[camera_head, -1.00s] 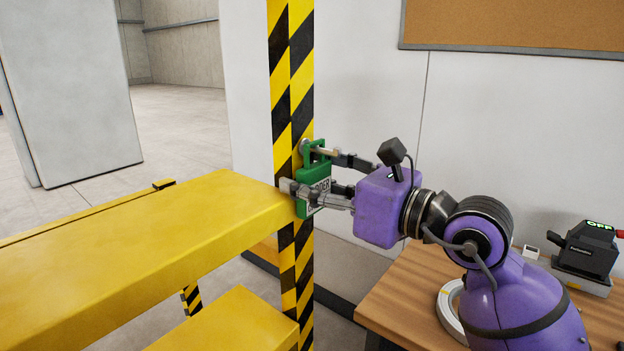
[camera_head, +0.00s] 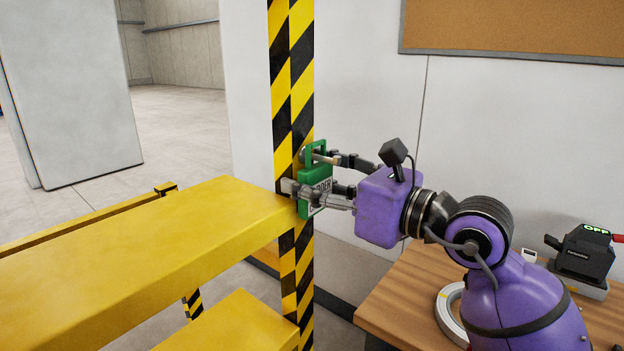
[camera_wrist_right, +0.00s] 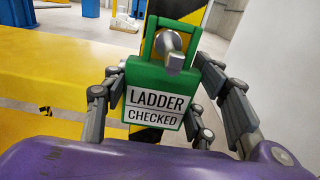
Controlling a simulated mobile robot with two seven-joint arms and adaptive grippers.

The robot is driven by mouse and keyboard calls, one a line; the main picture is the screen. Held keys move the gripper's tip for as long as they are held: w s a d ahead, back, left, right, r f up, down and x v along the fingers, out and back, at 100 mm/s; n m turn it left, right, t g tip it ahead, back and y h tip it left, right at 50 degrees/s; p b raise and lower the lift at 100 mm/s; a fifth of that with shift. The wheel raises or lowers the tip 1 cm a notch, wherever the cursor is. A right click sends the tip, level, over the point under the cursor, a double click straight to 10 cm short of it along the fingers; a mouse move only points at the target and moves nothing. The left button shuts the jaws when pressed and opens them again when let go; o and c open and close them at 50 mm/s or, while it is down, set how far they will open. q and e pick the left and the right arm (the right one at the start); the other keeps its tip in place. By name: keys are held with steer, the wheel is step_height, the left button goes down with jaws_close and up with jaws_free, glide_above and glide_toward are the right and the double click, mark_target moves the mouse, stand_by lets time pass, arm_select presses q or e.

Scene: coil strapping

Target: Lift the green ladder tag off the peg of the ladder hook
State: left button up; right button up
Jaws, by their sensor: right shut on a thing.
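The green ladder tag (camera_head: 317,177) has a white label reading "LADDER CHECKED"; it also shows upright in the right wrist view (camera_wrist_right: 155,95). The ladder hook's metal peg (camera_wrist_right: 174,55) passes through the tag's open loop. The loop's top bar is above the peg with a gap, and the peg end is near the tag's body. My right gripper (camera_head: 312,176) is shut on the tag, with its fingers on both sides of it, as the right wrist view (camera_wrist_right: 155,88) shows. My left gripper is not in view.
A yellow-black striped post (camera_head: 291,85) stands right behind the tag. A yellow beam (camera_head: 150,228) runs from it to the left, close to the fingers. A wooden table (camera_head: 400,300) with a dark device (camera_head: 585,252) is at the lower right.

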mark_target(320, 177)
steer(key=shift+r+p+v, duration=0.2)
steer(key=shift+v, duration=1.15)
steer(key=shift+r+p+v, duration=0.15)
steer(key=shift+r+v, duration=0.05)
steer(key=shift+v, duration=1.15)
steer(key=v, duration=0.6)
